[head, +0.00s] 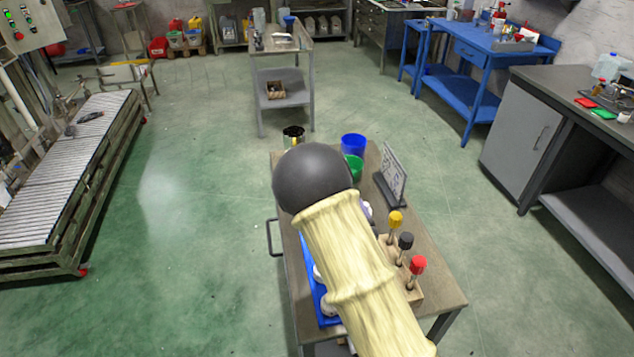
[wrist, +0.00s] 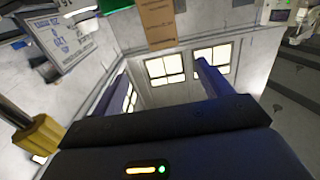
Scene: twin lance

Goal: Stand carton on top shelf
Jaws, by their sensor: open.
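In the wrist view, a flat brown cardboard-coloured thing (wrist: 158,24), which looks like a carton, shows at the top edge, partly cut off. My gripper (wrist: 161,64) is open, with its two dark blue fingers spread wide and nothing between them. The brown thing is beyond the fingertips and apart from them. In the head view my arm's dark round joint and cream sleeve cover the middle of the near table (head: 437,287), and the gripper is hidden. A grey two-level stand (head: 297,62) is farther back; I cannot tell whether its top is the shelf meant.
The near table holds a blue cup (head: 353,144), a green cup (head: 353,167), a standing sign (head: 391,176), and a wooden block with yellow-, black- and red-handled tools (head: 405,241). A blue workbench (head: 480,50) and grey cabinet (head: 520,125) stand right. Green floor (head: 190,150) is clear at left.

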